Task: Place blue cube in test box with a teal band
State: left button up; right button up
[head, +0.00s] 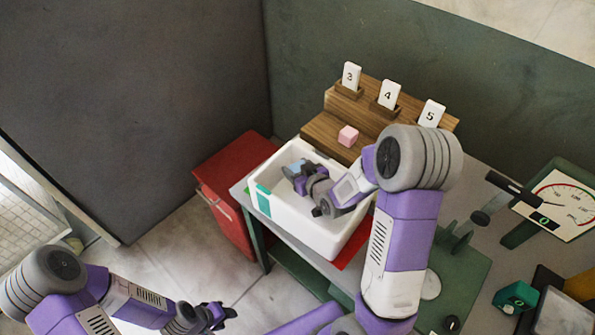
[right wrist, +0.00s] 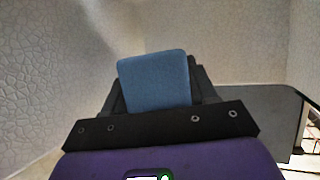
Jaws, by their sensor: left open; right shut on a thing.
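The white test box (head: 318,235) with a teal band (head: 263,200) on its near-left wall stands on the table in the head view. My right gripper (head: 297,174) reaches over the open top of this box and is shut on the blue cube (head: 294,165). The blue cube (right wrist: 154,82) fills the space between the fingers in the right wrist view. I cannot tell whether the cube touches the box floor. My left gripper (head: 222,314) is open and empty, low at the bottom of the head view, away from the table.
A wooden stepped rack (head: 325,130) with cards 3, 4 and 5 stands behind the box and bears a pink cube (head: 348,135). A red cabinet (head: 232,165) is left of the table. A dial gauge (head: 562,205) and a green block (head: 515,297) are at right.

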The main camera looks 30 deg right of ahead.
jog(key=shift+f, duration=0.4)
jog(key=shift+f+b, duration=0.6)
jog(key=shift+b, duration=0.3)
jog(key=o, duration=1)
jog(key=shift+r, duration=0.1)
